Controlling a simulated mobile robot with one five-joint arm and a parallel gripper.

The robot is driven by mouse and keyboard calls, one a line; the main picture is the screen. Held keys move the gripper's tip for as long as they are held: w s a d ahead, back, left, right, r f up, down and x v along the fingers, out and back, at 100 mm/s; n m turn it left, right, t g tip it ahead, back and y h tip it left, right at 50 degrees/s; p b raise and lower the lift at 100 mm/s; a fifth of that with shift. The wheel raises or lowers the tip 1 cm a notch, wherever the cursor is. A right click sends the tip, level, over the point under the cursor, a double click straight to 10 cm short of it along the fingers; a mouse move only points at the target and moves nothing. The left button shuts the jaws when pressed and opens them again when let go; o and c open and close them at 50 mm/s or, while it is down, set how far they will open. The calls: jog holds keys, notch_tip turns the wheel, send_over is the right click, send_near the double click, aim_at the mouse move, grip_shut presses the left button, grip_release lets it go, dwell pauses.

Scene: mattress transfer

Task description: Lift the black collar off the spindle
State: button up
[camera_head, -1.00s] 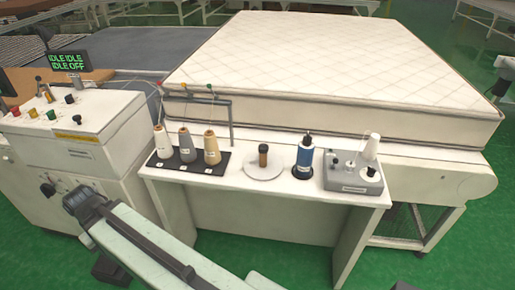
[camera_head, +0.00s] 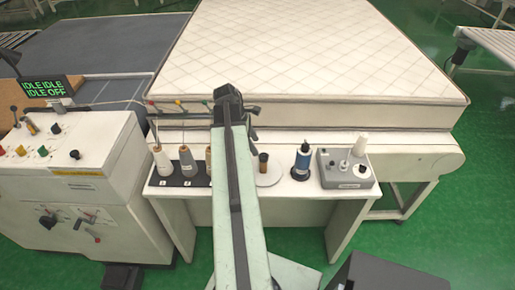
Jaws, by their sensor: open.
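A blue spool (camera_head: 301,165) stands upright on the small table, with a black piece (camera_head: 305,147) at its top around the spindle. This black piece looks like the collar, but it is too small to be sure. A dark round base shows under the spool. My gripper (camera_head: 253,128) is at the far end of my raised arm, left of the spool and above the table's back part. It is partly hidden behind the arm, is open, and is apart from the spool.
A white disc (camera_head: 270,178) with a brown bobbin (camera_head: 263,162) stands left of the spool. A grey winder (camera_head: 345,182) with a white cone is close on its right. Thread cones (camera_head: 162,160) stand at left, partly behind my arm. A mattress (camera_head: 300,50) lies behind.

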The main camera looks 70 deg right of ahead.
aim_at(264, 155)
jog(key=b+x, duration=0.7)
jog(key=x, duration=0.1)
jog(key=shift+s+d+b, duration=0.15)
jog(key=shift+d+b, duration=0.2)
jog(key=shift+d, duration=0.1)
jog(key=shift+r, duration=0.2)
grip_shut()
